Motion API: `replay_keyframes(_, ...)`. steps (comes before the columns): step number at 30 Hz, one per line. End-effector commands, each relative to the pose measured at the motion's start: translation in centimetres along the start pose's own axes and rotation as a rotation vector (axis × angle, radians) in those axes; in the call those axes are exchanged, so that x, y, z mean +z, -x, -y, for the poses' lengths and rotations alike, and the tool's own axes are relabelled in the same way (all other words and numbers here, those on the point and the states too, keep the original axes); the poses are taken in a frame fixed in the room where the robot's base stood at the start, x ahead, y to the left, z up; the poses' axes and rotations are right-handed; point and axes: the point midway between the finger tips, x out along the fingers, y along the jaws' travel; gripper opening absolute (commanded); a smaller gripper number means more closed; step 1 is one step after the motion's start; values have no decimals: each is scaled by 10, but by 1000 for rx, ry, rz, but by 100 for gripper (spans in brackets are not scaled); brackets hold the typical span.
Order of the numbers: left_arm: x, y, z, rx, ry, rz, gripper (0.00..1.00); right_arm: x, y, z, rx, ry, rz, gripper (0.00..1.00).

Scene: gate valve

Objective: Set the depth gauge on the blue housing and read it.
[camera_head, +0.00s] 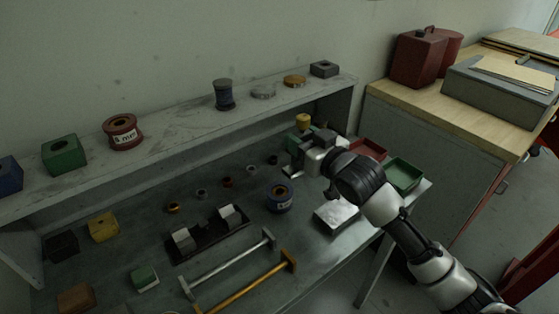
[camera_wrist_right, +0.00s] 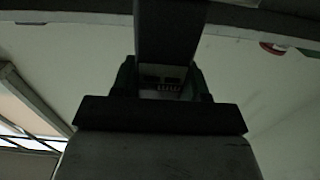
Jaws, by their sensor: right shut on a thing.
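A round blue housing (camera_head: 280,198) with a white label and an open top stands on the bench, left of and nearer than my right gripper. My right gripper (camera_head: 298,168) is above the back right of the bench, apart from the housing. It is shut on a dark bar (camera_wrist_right: 172,30) that stands out in the right wrist view; little of it shows in the head view. I cannot tell whether this bar is the depth gauge. My left gripper is not in view.
A dark rack (camera_head: 207,240) with two pale blocks and several small rings are left of the housing. A silver tray (camera_head: 337,213), a green bin (camera_head: 403,174) and a red bin (camera_head: 371,149) are at the right. A shelf (camera_head: 180,119) with spools runs behind.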

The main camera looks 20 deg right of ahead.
Motion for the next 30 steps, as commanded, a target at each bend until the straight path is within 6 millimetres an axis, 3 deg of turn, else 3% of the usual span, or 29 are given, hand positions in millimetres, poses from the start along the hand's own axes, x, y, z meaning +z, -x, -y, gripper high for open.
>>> replay_keyframes(3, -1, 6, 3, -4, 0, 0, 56, 12, -16, 20, -2, -6, -3, 14)
replay_keyframes(9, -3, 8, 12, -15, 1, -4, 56, 25, -29, 34, 0, 0, -4, 14)
replay_keyframes(18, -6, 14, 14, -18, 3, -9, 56, 62, -30, 35, 0, 0, 0, 14)
replay_keyframes(30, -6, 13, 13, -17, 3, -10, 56, 69, -30, 35, 0, 1, -3, 14)
